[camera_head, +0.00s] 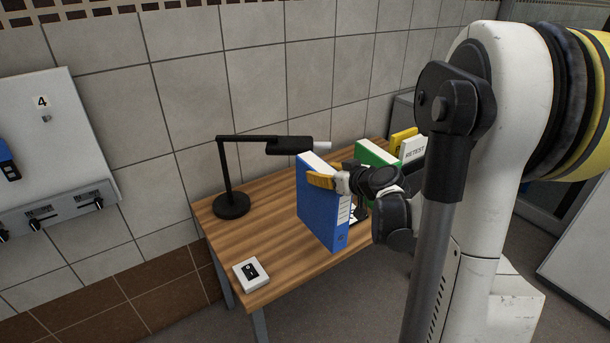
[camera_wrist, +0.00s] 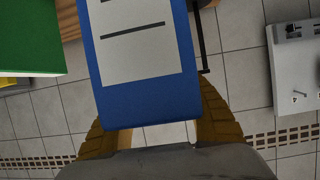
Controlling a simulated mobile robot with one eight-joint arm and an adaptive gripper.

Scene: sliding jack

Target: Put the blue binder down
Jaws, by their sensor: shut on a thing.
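The blue binder (camera_head: 318,212) is upright over the front part of the wooden table (camera_head: 255,228), its spine with a white label facing right. My gripper (camera_head: 330,182) is shut on the binder near its upper edge, with a yellow finger lying along its side. In the wrist view the blue binder (camera_wrist: 145,95) with its white label sits between my yellow gripper fingers (camera_wrist: 155,132). I cannot tell whether the binder's bottom edge touches the table or hangs just above it.
A black desk lamp (camera_head: 232,204) stands left of the binder. A white switch box (camera_head: 251,273) sits at the front left corner. A green binder (camera_head: 375,154) and a white box marked RETEST (camera_head: 412,149) stand behind my gripper. Bare wood lies left of the binder.

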